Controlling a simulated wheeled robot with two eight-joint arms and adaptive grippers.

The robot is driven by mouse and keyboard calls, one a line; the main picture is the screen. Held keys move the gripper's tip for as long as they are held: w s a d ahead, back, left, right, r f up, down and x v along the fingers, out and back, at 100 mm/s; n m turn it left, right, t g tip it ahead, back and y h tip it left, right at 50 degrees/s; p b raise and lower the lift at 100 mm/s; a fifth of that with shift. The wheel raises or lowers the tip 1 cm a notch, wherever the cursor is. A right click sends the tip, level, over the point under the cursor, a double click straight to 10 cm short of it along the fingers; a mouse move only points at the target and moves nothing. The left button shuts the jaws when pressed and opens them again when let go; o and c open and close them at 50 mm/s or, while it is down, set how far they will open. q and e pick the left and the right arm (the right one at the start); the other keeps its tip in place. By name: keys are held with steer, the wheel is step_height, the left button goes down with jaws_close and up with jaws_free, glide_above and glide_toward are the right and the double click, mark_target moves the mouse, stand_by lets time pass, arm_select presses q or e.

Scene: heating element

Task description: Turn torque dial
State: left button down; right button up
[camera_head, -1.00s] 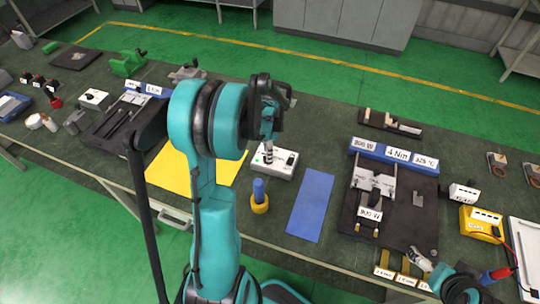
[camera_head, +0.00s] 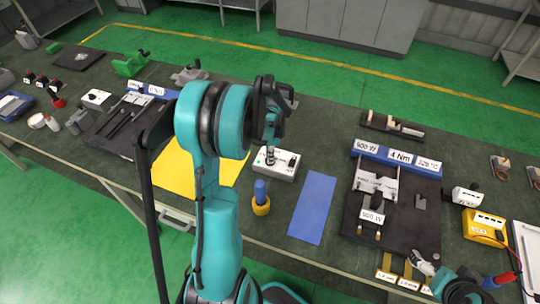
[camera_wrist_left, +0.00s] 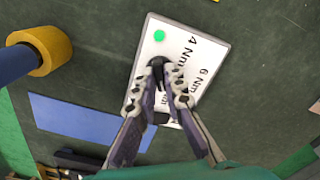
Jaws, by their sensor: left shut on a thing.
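The torque box (camera_head: 287,168) is a small white box on the table in the head view, just beyond the blue-handled tool. In the left wrist view its white face (camera_wrist_left: 190,35) shows a green dot and printed marks reading "4 Nm" and "6 Nm"; another mark is partly hidden by the fingers. A black dial (camera_wrist_left: 157,63) sits on this face. My left gripper (camera_head: 270,152) reaches down onto the box, and in the wrist view its fingers (camera_wrist_left: 166,88) are shut on the dial. My right gripper (camera_head: 425,264) is at the lower right, too small to read.
A yellow mat (camera_head: 176,180) is left, partly behind my arm. A black fixture with a blue sign bar (camera_head: 373,152) reading "900 W", "4 Nm" and "325 °C" stands right.

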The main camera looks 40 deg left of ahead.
arm_select(q)
steer(key=n+b, duration=0.1)
steer(key=n, duration=0.4)
steer(key=shift+n, duration=0.4)
steer(key=n, duration=0.6)
steer(key=shift+b, duration=0.4)
steer(key=n, duration=1.1)
steer(key=shift+n+b, duration=0.3)
steer(key=shift+b, duration=0.1)
steer(key=shift+n, duration=0.3)
steer(key=c, duration=1.6)
jaws_free()
